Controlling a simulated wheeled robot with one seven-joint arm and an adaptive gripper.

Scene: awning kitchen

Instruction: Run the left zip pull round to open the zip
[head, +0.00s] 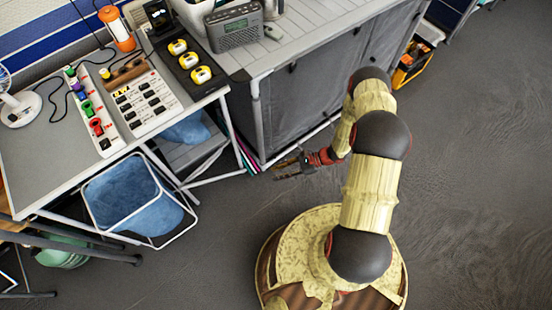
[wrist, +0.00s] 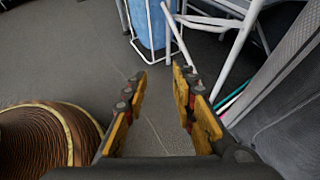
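The fabric-sided cabinet (head: 300,105) stands under the slatted counter, its grey front facing the open floor. A small dark pull (head: 292,68) shows near the top of the left part of that front, and another dark pull (head: 369,37) shows further right. The zip line itself is too fine to make out. My gripper (head: 277,170) is low over the floor, just in front of the cabinet's lower left corner, apart from both pulls. In the wrist view my gripper (wrist: 157,78) has its yellow fingers spread with nothing between them. Grey mesh fabric (wrist: 285,90) shows at the right there.
A side table (head: 45,165) with switch panels stands left of the cabinet. A wire-framed blue bin (head: 137,200) is beneath it, with white legs and rails nearby. A radio (head: 235,27) sits on the counter (head: 325,25). The grey floor (head: 470,190) is clear at the right.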

